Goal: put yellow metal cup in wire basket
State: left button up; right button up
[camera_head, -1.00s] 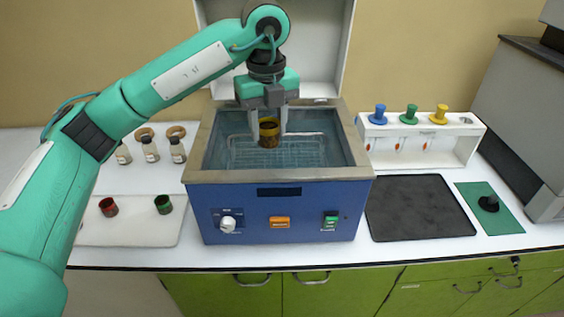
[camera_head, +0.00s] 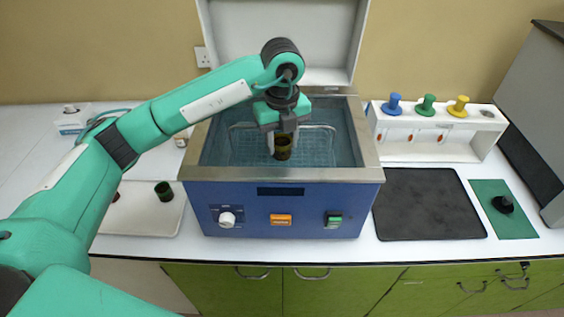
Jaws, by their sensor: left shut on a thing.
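My left gripper (camera_head: 283,148) is shut on the yellow metal cup (camera_head: 283,149), with one finger on each side of it. The cup is upright and looks dark inside, with a yellowish rim. It is inside the open blue bath (camera_head: 230,190), over or in the wire basket (camera_head: 318,150). I cannot tell whether the cup's bottom touches the basket floor. The basket's thin wires show around the cup through the bath's opening. My right gripper is not in view.
The bath's white lid (camera_head: 285,40) stands open behind. A green cup (camera_head: 164,191) stands on a white tray (camera_head: 150,220) at left; my arm mostly hides a red cup there. At right are a white rack (camera_head: 430,147), a black mat (camera_head: 425,205) and a green mat (camera_head: 515,222).

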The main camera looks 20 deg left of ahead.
aim_at(282, 156)
pick_arm(q)
notch_tip(282, 156, down, 5)
jog(key=shift+s+r+p, duration=0.15)
jog(key=shift+r+p, duration=0.05)
jog(key=shift+p, duration=0.25)
notch_tip(282, 156, down, 4)
jog(key=shift+r+p, duration=0.1)
jog(key=shift+p, duration=0.55)
jog(key=shift+f, duration=0.4)
jog(key=o, duration=1)
jog(key=shift+c, duration=0.2)
